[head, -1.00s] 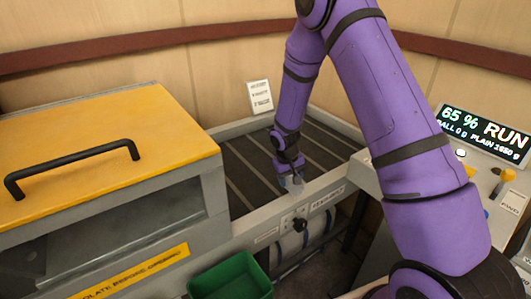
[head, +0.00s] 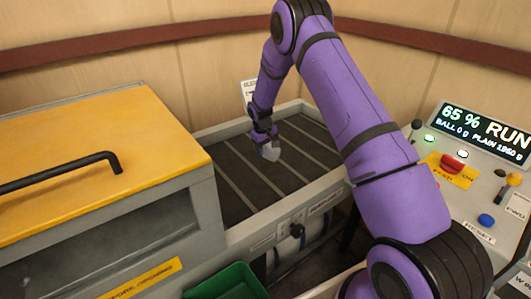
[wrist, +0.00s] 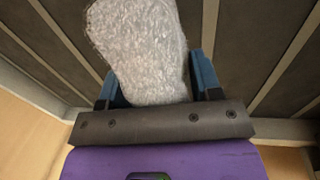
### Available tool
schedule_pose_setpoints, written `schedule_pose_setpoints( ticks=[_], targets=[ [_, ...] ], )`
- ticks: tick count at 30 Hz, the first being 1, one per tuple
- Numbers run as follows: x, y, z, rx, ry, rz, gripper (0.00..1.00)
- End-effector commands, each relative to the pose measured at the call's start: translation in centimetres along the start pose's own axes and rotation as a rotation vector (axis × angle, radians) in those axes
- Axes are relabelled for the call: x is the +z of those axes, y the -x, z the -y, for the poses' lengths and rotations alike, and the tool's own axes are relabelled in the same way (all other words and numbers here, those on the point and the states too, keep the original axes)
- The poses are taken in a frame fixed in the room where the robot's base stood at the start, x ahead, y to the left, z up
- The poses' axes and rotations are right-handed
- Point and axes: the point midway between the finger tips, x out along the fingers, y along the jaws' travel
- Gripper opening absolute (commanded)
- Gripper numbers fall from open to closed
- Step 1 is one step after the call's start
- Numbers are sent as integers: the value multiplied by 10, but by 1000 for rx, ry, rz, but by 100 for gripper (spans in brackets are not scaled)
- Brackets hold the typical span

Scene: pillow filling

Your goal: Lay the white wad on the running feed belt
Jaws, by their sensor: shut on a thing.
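The white wad (wrist: 145,50) is a fluffy, elongated piece between the blue fingers of my gripper (wrist: 155,75) in the wrist view. In the head view my gripper (head: 266,143) is shut on the wad (head: 270,153) over the feed belt. The feed belt (head: 300,165) is dark with pale cross slats; it also shows behind the wad in the wrist view (wrist: 265,35). I cannot tell whether the wad touches the belt. The control panel display (head: 485,133) reads 65 % RUN.
A grey machine with a yellow lid (head: 90,140) and black handle stands left of the belt. A green bin (head: 228,283) sits below in front. The control panel (head: 465,210) with buttons is at right. A low frame rail (head: 285,222) edges the belt.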

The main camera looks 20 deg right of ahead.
Motion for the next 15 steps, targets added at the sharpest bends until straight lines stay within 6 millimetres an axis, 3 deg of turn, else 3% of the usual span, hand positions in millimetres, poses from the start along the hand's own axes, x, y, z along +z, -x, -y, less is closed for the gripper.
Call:
schedule_pose_setpoints(
  ticks=[3, 8, 15],
  targets=[
    [-14, -2, -6, 0, 0, -1, 27],
    [-18, -6, -7, 0, 0, 1, 27],
    [-18, -34, -2, 0, 0, 2, 27]
  ],
)
